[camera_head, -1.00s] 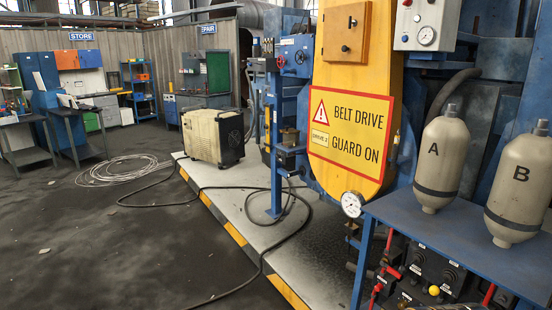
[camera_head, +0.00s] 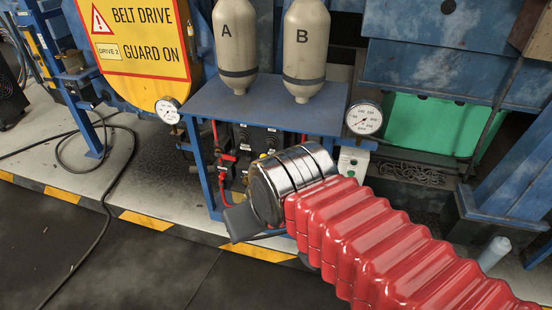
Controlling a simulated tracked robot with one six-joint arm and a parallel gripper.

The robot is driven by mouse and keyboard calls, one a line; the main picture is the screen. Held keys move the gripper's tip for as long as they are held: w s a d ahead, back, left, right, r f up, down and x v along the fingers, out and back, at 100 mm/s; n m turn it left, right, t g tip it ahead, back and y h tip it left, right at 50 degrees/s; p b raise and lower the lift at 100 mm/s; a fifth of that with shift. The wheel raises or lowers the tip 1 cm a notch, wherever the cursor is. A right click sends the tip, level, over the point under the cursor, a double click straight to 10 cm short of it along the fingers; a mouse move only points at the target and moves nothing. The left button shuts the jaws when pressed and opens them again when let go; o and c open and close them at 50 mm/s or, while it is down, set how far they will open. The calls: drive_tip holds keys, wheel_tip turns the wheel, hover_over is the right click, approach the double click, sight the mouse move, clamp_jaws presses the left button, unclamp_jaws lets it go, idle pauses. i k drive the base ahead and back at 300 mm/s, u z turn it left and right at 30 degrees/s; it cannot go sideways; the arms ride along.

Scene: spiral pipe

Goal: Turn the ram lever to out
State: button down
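A control panel (camera_head: 258,140) with dark faces and small knobs sits under the blue bench (camera_head: 262,112). Red handles or pipes (camera_head: 221,140) show at its left side. I cannot tell which part is the ram lever, and no label for it is readable. My arm, with a red ribbed sleeve and a shiny metal wrist, reaches in from the lower right and hides the panel's lower right part. My gripper (camera_head: 241,221) shows as a dark grey piece at the wrist's left end, in front of the bench. Its fingers cannot be made out.
Two beige bottles, A (camera_head: 235,45) and B (camera_head: 305,45), stand on the bench. A dial gauge (camera_head: 364,118) is right of it, another (camera_head: 168,110) left. The platform edge has yellow-black stripes (camera_head: 147,219). A black cable (camera_head: 107,190) lies left.

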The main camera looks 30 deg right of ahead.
sight(266, 154)
drive_tip(key=z, duration=0.55)
drive_tip(key=k, duration=1.3)
drive_tip(key=u, duration=0.5)
drive_tip(key=i, duration=0.6)
drive_tip(key=u, duration=0.45)
drive_tip(key=i, duration=1.45)
drive_tip(key=z, duration=0.6)
